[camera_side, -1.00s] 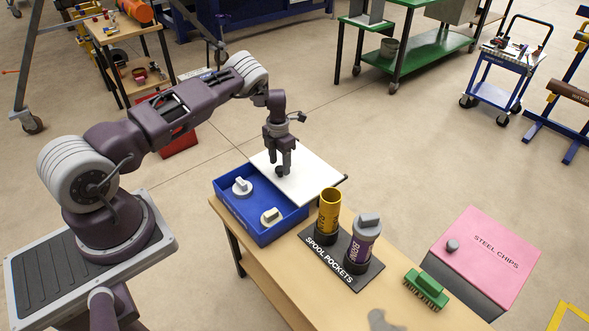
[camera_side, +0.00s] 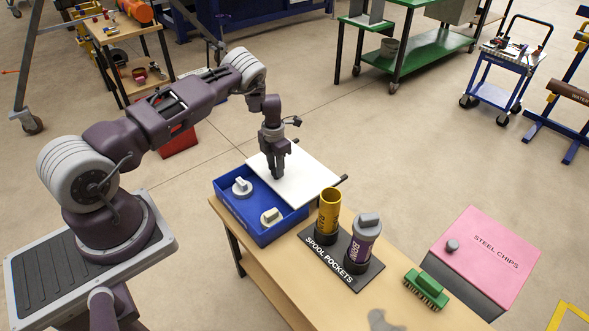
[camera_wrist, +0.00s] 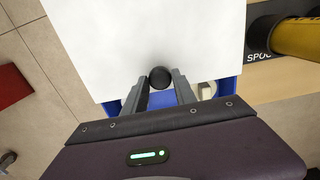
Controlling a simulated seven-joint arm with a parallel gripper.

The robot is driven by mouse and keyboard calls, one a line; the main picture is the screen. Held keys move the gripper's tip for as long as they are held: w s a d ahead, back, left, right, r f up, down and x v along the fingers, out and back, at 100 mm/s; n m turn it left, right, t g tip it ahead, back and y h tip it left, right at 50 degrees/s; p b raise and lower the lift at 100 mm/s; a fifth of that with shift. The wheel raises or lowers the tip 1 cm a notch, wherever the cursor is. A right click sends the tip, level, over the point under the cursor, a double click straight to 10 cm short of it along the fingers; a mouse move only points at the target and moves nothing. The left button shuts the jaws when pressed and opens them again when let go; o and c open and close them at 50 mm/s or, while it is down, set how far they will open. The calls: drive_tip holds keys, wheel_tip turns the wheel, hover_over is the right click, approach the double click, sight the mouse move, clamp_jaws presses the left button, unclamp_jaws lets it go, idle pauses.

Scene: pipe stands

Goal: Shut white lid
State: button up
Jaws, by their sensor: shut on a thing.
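The white lid (camera_side: 304,176) is a flat sheet lying over the right part of the blue box (camera_side: 246,229). The left part of the box is uncovered and shows two pale fittings, one (camera_side: 242,186) behind the other (camera_side: 270,216). My gripper (camera_side: 278,174) points down at the lid's left edge. In the wrist view my gripper (camera_wrist: 160,84) has its fingers on both sides of a round dark knob (camera_wrist: 160,77) near the edge of the white lid (camera_wrist: 150,35) and is shut on it. The knob is hidden in the side view.
A black spool pockets base (camera_side: 341,262) holds a yellow spool (camera_side: 328,212) and a purple spool (camera_side: 362,240), right of the box. A green brush (camera_side: 427,288) lies farther right, near a pink-topped steel chips bin (camera_side: 487,252).

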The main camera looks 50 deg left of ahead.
drive_tip(key=shift+s, duration=2.05)
drive_tip(key=shift+s, duration=2.9)
drive_tip(key=shift+s, duration=1.95)
drive_tip(key=o, duration=0.8)
wheel_tip(320, 180, up, 7)
